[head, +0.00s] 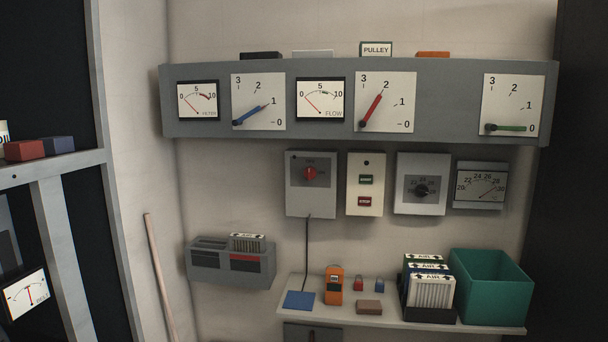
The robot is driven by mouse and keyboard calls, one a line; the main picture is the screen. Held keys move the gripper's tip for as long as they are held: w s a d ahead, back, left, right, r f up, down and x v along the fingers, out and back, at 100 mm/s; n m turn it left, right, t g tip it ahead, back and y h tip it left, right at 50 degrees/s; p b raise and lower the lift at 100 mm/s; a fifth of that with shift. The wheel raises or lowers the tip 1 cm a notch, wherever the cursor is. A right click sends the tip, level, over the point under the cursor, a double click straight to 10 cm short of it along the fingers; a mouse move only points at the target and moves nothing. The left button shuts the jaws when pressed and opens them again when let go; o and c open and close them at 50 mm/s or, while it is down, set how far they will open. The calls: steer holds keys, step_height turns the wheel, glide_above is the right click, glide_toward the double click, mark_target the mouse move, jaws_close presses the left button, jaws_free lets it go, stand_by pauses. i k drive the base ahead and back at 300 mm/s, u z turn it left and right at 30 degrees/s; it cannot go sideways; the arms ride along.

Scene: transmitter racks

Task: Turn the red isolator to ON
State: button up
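The red isolator is a small round red knob (310,174) on a dark square plate. I cannot tell which way the knob points. A dark cable runs down from the box. Nothing covers the knob. My gripper is not in view.
Right of the isolator are a push-button box (365,157), a dial box (422,205) and a meter (480,185). Above is a long grey panel (337,75) with gauges and levers. Below, a shelf (390,321) holds filters, a green bin (490,287) and small items.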

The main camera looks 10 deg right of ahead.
mark_target(310, 173)
steer(key=u, duration=0.05)
steer(key=i, duration=0.6)
steer(key=u, duration=0.15)
steer(key=k, duration=0.2)
steer(key=u, duration=2.5)
